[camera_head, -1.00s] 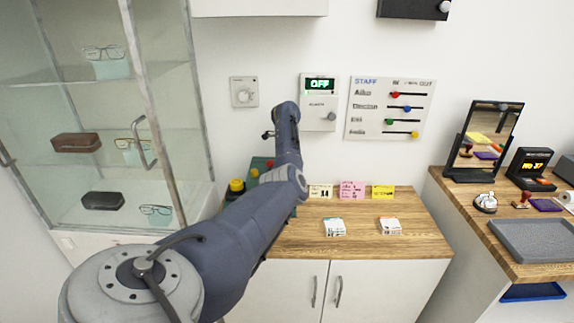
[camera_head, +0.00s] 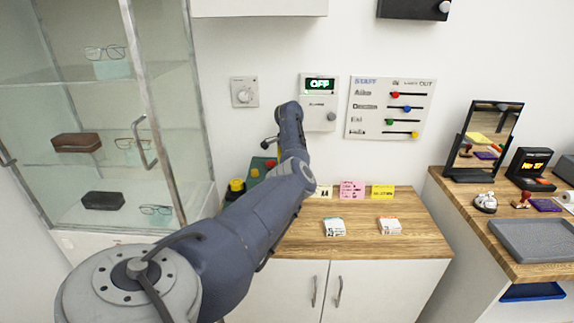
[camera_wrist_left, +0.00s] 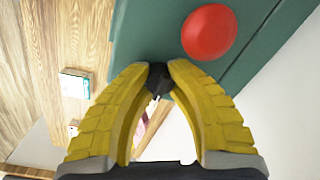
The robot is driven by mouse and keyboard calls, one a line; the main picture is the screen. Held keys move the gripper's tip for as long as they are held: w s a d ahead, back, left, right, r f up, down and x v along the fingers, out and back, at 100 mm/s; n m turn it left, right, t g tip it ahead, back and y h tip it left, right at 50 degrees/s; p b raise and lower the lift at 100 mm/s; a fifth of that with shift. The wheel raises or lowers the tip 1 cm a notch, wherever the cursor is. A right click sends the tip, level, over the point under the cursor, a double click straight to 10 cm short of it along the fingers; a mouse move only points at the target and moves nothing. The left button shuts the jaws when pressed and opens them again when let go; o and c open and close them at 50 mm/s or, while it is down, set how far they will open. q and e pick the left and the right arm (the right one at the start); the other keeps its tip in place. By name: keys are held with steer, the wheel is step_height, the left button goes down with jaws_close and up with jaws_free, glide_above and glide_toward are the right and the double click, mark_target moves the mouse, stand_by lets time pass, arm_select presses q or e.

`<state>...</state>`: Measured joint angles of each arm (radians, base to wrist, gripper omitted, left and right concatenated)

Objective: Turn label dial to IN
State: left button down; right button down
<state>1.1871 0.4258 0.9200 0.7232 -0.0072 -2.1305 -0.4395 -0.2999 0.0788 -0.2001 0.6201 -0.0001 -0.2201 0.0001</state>
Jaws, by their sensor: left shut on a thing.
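My left gripper (camera_wrist_left: 160,72) has yellow fingers, and their tips are closed around a small black knob (camera_wrist_left: 157,82) at the edge of a green box (camera_wrist_left: 145,35). The knob appears to be the label dial; its markings are hidden, so its setting cannot be read. A round red button (camera_wrist_left: 208,33) sits on the green box beside the fingertips. My right gripper is in neither current view.
Pink (camera_head: 352,190) and yellow (camera_head: 383,191) cards stand along the counter's back. Two small label stacks (camera_head: 334,227) (camera_head: 389,226) lie in front. A glass cabinet (camera_head: 145,100) is at left.

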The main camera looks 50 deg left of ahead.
arm_select(q)
steer(key=shift+w+d+n, duration=0.2)
steer(key=shift+n, duration=0.4)
steer(key=c, duration=1.3)
jaws_free()
steer(key=shift+w, duration=0.15)
steer(key=shift+c, duration=0.2)
steer(key=shift+o, duration=1.4)
steer(key=shift+a, duration=0.1)
steer(key=shift+s, duration=0.2)
step_height(320, 180, up, 12)
steer(key=shift+d, duration=0.35)
